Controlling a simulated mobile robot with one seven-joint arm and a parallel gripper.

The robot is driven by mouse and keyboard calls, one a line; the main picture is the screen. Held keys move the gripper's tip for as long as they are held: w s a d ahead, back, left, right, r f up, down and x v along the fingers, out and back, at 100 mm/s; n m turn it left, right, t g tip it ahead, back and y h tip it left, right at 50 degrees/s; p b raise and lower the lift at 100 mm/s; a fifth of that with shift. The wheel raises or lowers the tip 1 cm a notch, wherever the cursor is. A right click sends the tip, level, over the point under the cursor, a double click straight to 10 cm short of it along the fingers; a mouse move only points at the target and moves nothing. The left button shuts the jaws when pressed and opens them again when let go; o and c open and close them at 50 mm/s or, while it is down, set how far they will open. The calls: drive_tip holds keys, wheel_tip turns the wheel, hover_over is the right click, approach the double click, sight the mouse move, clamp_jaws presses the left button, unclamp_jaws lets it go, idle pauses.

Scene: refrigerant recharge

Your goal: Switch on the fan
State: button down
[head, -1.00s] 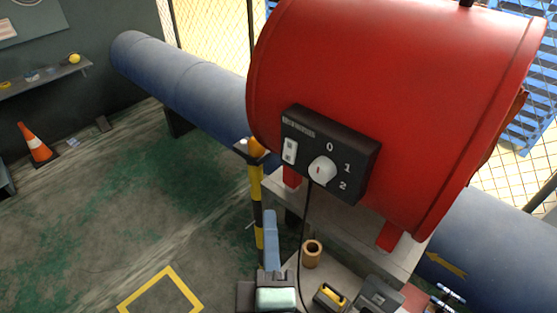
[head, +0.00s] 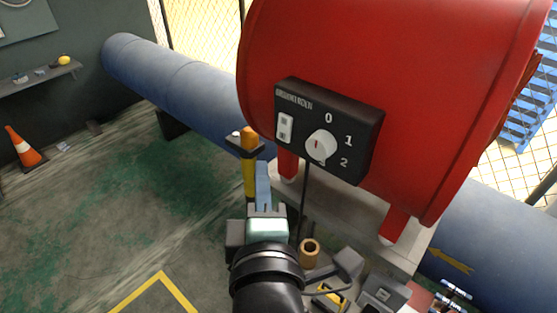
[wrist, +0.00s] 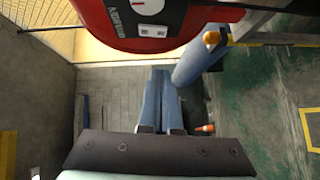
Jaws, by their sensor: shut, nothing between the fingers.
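The fan is a large red drum (head: 400,90) at the upper right of the head view. On its side is a black control panel (head: 360,115) with a white rocker switch (head: 285,127) on the left and a round white knob (head: 320,145) beside the numbers 0, 1 and 2. I cannot tell which number the knob points to. In the wrist view, the switch (wrist: 154,31) and part of the knob (wrist: 148,6) show at the top. My gripper (head: 263,166) is shut and empty, its blue fingers (wrist: 161,74) together, below and left of the panel and apart from it.
A yellow post (head: 249,175) with a dark collar stands just left of my gripper. A black cable hangs from the panel. A pale bench (head: 365,225) under the drum has a brown ring (head: 310,248) and tools near it. A large blue pipe (head: 180,85) runs behind.

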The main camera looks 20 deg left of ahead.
sight(278, 136)
drive_tip(key=w+p, duration=0.1)
drive_tip(key=w, duration=0.1)
drive_tip(key=w+p, duration=0.2)
drive_tip(key=w, duration=0.1)
drive_tip(key=w+f+p, duration=0.1)
drive_tip(key=w, duration=0.2)
drive_tip(key=shift+w+a, duration=0.1)
drive_tip(key=shift+a, duration=0.25)
drive_tip(key=shift+f, duration=0.1)
drive_tip(key=shift+w+t+b, duration=0.25)
drive_tip(key=shift+t+b, duration=0.05)
drive_tip(key=shift+b, duration=0.95)
drive_tip(key=shift+f, duration=0.1)
